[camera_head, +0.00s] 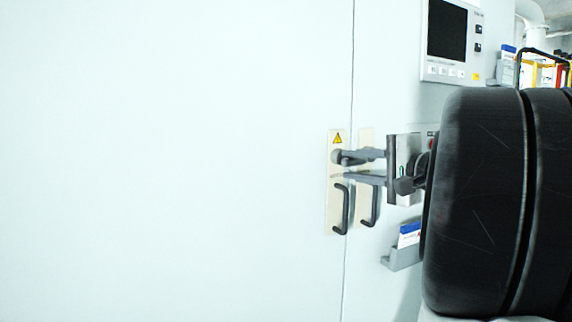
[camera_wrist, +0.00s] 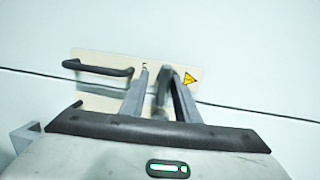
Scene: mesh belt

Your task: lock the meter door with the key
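The meter door (camera_head: 180,160) is a large pale panel, its edge flush along a vertical seam. A cream lock plate (camera_head: 333,210) beside the seam carries a yellow warning triangle and a dark bar handle (camera_head: 342,208). My gripper (camera_head: 343,166) reaches the plate from the right, above the handle. In the wrist view its fingers (camera_wrist: 157,68) are apart. A dark rounded piece (camera_wrist: 162,85) lies between them, close to the right finger; I cannot tell whether it is the key. A small dark spot, perhaps a keyhole (camera_wrist: 145,65), shows by the left fingertip.
A second cream plate with a dark handle (camera_head: 375,205) is right of the seam. A panel with a dark screen (camera_head: 447,30) is above right. A grey holder with cards (camera_head: 402,256) sticks out below my arm. My arm hides much of the right side.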

